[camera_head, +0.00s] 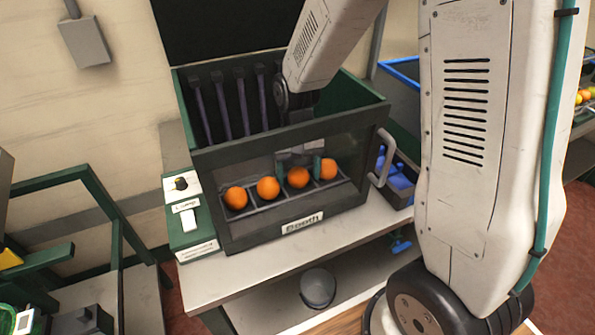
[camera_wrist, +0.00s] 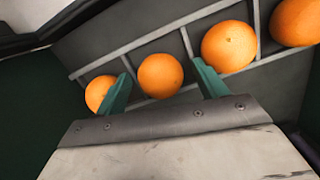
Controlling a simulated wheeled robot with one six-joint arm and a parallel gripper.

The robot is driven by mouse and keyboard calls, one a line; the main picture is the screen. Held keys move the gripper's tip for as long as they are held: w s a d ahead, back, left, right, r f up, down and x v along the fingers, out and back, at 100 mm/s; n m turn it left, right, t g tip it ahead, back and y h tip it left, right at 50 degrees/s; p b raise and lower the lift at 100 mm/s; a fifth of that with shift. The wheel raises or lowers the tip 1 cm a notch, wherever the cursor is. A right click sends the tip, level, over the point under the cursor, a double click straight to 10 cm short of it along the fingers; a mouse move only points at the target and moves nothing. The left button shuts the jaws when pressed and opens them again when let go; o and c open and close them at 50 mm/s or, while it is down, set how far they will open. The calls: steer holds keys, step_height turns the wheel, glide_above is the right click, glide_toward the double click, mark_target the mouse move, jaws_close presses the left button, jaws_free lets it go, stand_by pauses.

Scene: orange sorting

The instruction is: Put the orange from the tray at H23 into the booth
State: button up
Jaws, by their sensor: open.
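The booth (camera_head: 285,232) is a dark box with a green interior, a raised lid and a front window, labelled "Booth". Several oranges sit in a divided rack inside it, one per compartment. My arm reaches in through the open top. My gripper (camera_head: 299,168) is open, its teal fingers on either side of the third orange from the left (camera_head: 298,178). In the wrist view, that orange (camera_wrist: 160,75) lies between and just beyond the fingers (camera_wrist: 162,88), with gaps on both sides. No tray marked H23 is readable.
A green control box (camera_head: 190,215) with a knob and a switch stands left of the booth. A blue-filled bin (camera_head: 397,180) is at its right, beside the booth's handle (camera_head: 382,160). Green frames (camera_head: 95,185) stand at the left. A grey round object (camera_head: 318,287) is on the lower shelf.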

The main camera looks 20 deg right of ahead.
step_height(320, 180, up, 12)
steer(key=w, duration=0.1)
steer(key=shift+w+d, duration=0.15)
steer(key=shift+w, duration=0.05)
steer(key=shift+r, duration=0.1)
stand_by(1.1)
